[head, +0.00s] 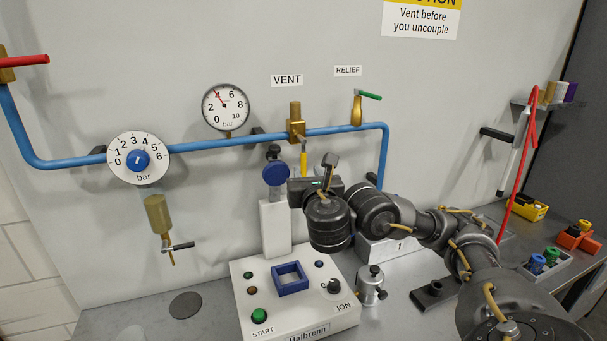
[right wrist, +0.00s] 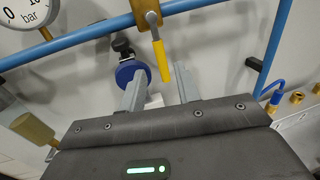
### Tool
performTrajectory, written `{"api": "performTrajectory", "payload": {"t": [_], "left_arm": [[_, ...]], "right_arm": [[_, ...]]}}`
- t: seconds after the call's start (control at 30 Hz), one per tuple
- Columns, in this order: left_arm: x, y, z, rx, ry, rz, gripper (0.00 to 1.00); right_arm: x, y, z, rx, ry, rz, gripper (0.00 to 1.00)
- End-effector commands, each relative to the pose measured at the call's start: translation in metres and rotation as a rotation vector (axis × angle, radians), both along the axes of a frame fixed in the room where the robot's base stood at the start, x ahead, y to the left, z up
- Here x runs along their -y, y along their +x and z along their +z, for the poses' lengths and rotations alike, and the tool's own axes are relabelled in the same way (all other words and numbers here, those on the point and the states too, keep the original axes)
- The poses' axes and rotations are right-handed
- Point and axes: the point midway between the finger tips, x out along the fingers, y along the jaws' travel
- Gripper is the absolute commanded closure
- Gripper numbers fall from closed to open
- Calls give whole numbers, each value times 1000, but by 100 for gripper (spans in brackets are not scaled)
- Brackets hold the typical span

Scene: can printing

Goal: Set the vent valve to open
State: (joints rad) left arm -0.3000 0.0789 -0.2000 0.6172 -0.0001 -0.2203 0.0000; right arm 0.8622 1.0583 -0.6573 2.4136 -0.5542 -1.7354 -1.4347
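The vent valve (head: 296,129) is a brass body on the blue pipe, under the VENT label (head: 287,80). Its yellow handle (head: 304,158) points down, across the pipe. My right gripper (head: 316,174) is just below the handle in the head view. In the right wrist view the gripper (right wrist: 159,90) is open, with two grey fingers apart. The yellow handle (right wrist: 160,58) hangs from above toward the gap between them, and the fingers do not close on it. Whether the tip is inside the gap in depth, I cannot tell. My left gripper is not in view.
The relief valve (head: 357,108) with a green lever is to the right on the same pipe. A round blue part (head: 276,173) is close left of my gripper. A pressure gauge (head: 226,107) and blue-knobbed dial (head: 138,159) are left. A control box (head: 290,315) stands below.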

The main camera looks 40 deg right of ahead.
Motion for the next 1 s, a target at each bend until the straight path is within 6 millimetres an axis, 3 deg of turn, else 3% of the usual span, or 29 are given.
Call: {"api": "performTrajectory", "payload": {"t": [0.1, 0.3, 0.8, 1.0], "left_arm": [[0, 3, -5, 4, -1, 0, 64], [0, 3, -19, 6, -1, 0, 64], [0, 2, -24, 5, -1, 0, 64], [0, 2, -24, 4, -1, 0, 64]], "right_arm": [[16, 23, 2, 3, -2, -9, 67], [31, 48, 1, 3, -2, -7, 67], [38, 60, 4, -1, -1, -5, 67], [38, 60, 4, 0, 0, -5, 92]]}}
